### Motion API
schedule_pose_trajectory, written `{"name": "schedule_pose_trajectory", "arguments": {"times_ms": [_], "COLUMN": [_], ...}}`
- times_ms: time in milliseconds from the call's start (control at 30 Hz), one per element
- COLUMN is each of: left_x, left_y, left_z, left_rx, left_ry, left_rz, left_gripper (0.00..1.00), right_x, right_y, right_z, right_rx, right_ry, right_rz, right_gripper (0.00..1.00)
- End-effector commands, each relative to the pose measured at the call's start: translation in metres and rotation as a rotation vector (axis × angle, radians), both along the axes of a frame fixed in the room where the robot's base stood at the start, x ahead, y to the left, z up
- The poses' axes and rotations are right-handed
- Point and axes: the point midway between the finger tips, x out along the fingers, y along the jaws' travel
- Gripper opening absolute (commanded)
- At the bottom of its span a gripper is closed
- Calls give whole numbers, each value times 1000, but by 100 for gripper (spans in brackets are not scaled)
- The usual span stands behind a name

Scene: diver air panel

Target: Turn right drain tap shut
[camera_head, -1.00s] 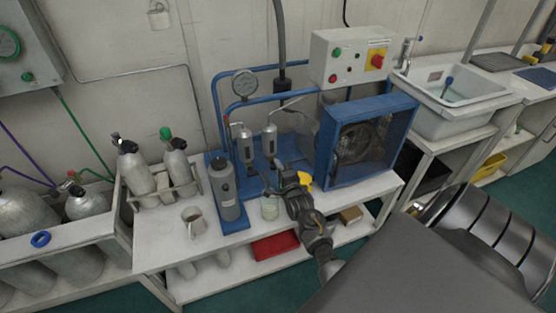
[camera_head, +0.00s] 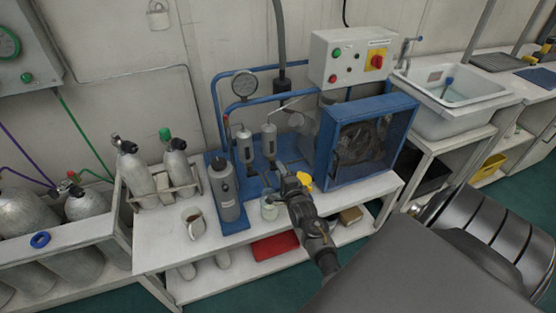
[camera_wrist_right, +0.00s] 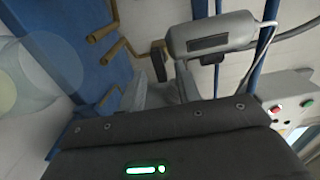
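Two grey filter cylinders stand on the blue panel in the head view, the left one (camera_head: 245,145) and the right one (camera_head: 269,140). My right gripper (camera_head: 283,174) is just below and in front of the right cylinder. In the right wrist view the cylinder (camera_wrist_right: 225,36) lies across the top, with a small dark tap part (camera_wrist_right: 158,60) and brass pipes (camera_wrist_right: 103,32) beside it. The pale fingers of my right gripper (camera_wrist_right: 163,85) look apart, with the dark part just beyond their tips. Contact cannot be told. My left gripper is not in view.
A glass jar (camera_head: 269,208) stands under the gripper. A grey bottle (camera_head: 225,190) and a mug (camera_head: 194,224) stand to its left. A blue-framed guard (camera_head: 325,160) is close on the right. A gauge (camera_head: 244,84) and control box (camera_head: 347,58) are behind.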

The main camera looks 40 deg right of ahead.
Motion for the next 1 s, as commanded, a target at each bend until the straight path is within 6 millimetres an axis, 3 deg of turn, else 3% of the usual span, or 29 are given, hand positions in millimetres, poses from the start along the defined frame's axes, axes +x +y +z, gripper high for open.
{"name": "schedule_pose_trajectory", "arguments": {"times_ms": [200, 400, 1000], "left_x": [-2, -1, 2], "left_y": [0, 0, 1], "left_z": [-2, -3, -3], "left_rx": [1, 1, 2], "left_ry": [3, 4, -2], "left_rz": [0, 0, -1], "left_gripper": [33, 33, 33], "right_x": [-44, -70, -78], "right_y": [15, 25, 27], "right_z": [-1, 0, 0], "right_rx": [0, 0, 0], "right_ry": [1, 0, 0], "right_rz": [-1, 0, 0], "right_gripper": [33, 33, 33]}}
